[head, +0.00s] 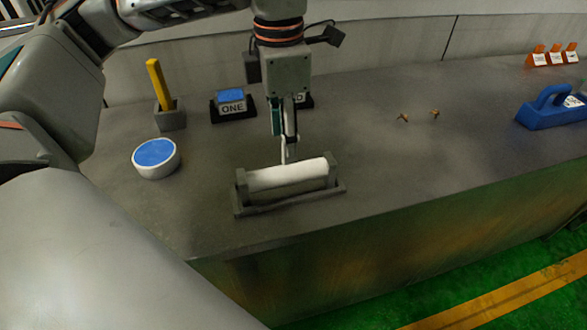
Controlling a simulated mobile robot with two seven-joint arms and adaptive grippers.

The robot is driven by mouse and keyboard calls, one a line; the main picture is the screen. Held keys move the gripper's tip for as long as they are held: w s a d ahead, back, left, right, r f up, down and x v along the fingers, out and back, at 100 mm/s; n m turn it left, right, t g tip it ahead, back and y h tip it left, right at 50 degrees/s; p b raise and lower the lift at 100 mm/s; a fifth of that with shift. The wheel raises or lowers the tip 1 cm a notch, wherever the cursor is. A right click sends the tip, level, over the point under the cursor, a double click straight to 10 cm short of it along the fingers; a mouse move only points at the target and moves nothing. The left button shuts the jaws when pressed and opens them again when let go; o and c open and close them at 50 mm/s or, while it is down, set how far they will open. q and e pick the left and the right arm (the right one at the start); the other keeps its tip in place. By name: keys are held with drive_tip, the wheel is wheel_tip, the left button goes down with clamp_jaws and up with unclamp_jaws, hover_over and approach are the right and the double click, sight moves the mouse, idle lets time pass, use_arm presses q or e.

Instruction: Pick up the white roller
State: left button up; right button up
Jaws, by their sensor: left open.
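The white roller (287,175) lies across a dark grey cradle (290,204) with upright ends, on the grey counter near its front edge. My left gripper (286,157) points straight down just behind and above the middle of the roller. It is open. Its fingertips look close to the roller's far side; I cannot tell whether they touch it. My right gripper is out of view.
Left of the cradle are a round white piece with a blue top (154,157) and a yellow bar in a grey holder (167,110). Behind stands a block marked ONE (232,105). At right are two small brass pieces (419,116), a blue handled tool (553,108) and orange stands (554,56).

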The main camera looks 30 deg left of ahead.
sight(287, 168)
use_arm(q)
drive_tip(key=shift+w+f, duration=0.25)
drive_tip(key=shift+f, duration=0.7)
drive_tip(key=shift+a+f+b, duration=0.1)
drive_tip(key=shift+f+b, duration=0.4)
drive_tip(key=shift+f, duration=0.95)
drive_tip(key=f, duration=0.3)
drive_tip(key=f+b, duration=0.1)
drive_tip(key=shift+w+a+f, duration=0.15)
drive_tip(key=shift+w+f, duration=0.05)
drive_tip(key=shift+w, duration=0.15)
drive_tip(key=shift+f, duration=0.25)
drive_tip(key=shift+r, duration=0.1)
clamp_jaws()
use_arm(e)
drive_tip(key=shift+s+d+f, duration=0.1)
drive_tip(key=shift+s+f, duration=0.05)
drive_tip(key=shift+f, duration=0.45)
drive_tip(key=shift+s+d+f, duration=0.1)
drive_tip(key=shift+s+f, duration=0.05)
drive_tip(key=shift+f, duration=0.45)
